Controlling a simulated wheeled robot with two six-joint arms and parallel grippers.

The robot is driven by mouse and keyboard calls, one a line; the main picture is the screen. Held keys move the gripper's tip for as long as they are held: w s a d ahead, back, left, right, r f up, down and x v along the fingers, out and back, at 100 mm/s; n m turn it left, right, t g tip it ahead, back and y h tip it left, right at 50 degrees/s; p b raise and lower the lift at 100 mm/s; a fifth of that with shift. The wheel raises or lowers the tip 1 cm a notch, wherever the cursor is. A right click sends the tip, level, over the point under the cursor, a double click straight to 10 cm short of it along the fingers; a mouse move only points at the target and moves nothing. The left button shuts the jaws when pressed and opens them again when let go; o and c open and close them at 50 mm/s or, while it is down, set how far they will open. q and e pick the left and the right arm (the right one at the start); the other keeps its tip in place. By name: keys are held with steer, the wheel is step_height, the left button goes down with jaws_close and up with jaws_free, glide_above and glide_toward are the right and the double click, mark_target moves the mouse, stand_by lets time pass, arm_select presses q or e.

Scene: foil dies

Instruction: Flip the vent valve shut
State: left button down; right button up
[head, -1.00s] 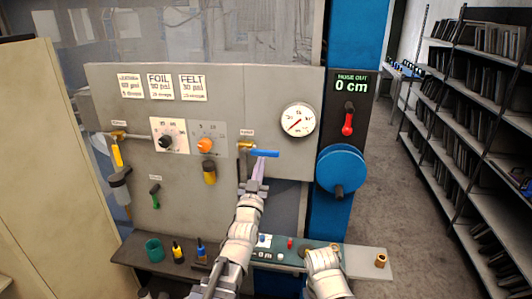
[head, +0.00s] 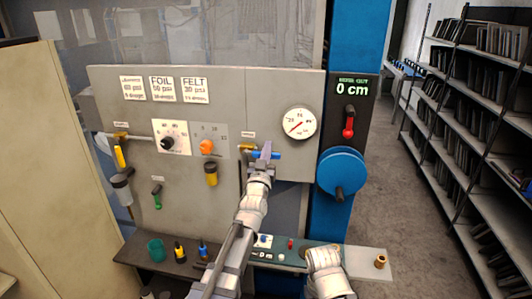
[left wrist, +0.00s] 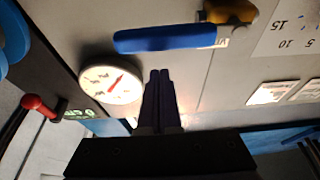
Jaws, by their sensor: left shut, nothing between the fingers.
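The vent valve has a blue lever (head: 275,156) on a brass body (head: 245,148) on the grey panel. The lever lies about level, pointing right from the body. In the left wrist view, which shows the panel upside down, the blue lever (left wrist: 165,38) and brass body (left wrist: 230,10) are at the top. My left gripper (head: 266,147) is shut and empty. Its fingertips (left wrist: 160,75) are beside the lever, on its upper side as the panel stands. I cannot tell contact from the pictures. My gripper hides part of the lever in the head view. My right gripper is not in view.
A round gauge (head: 300,122) sits right of the valve. An orange knob (head: 206,147) and a yellow-capped part (head: 211,173) are to the left. A blue reel (head: 341,173) and red lever (head: 348,126) are on the blue post. A shelf (head: 145,253) runs below.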

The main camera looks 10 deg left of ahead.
arm_select(q)
step_height(320, 180, down, 2)
steer(key=shift+f+b, duration=0.25)
steer(key=shift+b, duration=0.45)
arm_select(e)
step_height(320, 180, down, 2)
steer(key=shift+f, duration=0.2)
